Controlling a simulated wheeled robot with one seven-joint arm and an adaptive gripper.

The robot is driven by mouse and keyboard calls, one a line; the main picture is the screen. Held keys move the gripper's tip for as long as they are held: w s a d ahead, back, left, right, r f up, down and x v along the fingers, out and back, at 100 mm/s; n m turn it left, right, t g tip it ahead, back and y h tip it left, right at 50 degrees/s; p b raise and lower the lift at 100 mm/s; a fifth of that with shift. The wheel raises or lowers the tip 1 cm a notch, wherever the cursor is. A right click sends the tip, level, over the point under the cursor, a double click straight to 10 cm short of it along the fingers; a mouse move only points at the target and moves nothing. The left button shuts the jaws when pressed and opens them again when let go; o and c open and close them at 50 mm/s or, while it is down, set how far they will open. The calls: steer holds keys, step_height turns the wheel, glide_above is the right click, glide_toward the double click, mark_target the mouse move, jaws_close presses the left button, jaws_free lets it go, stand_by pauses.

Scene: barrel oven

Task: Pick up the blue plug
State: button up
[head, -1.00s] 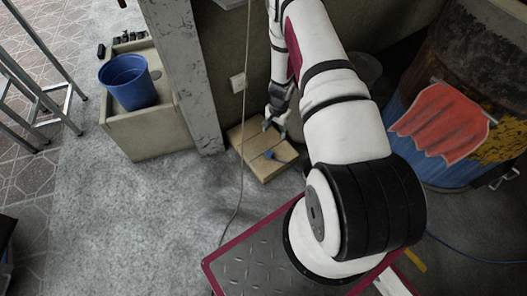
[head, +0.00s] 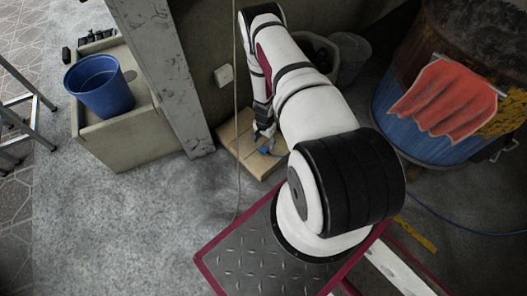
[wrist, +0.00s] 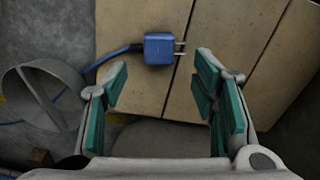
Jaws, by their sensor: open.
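The blue plug (wrist: 159,48) lies on a wooden board (wrist: 125,22) in the wrist view, its two metal prongs pointing right and its blue cord running off to the left. In the head view the plug (head: 264,150) is a small blue spot on the wooden board (head: 240,150), partly hidden by my arm. My gripper (wrist: 160,80) is open and empty in the wrist view, with teal finger pads on both sides. The plug lies ahead of the fingertips, roughly between their lines, apart from them. In the head view my gripper (head: 265,130) is over the board.
A grey round ring-like object (wrist: 42,92) lies left of the board in the wrist view. In the head view, a blue bucket (head: 100,88) stands on a concrete block (head: 150,135) at left, beside a concrete pillar (head: 160,65). A barrel with a red cloth (head: 440,98) stands at right.

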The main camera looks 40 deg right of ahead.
mark_target(264, 149)
steer(key=f+b, duration=0.1)
steer(key=f, duration=0.1)
steer(key=f+b, duration=0.1)
steer(key=f, duration=0.2)
steer(key=shift+s+a+f+b, duration=0.15)
steer(key=shift+a+f+b, duration=0.15)
steer(key=shift+b, duration=0.1)
steer(key=shift+r, duration=0.1)
jaws_close()
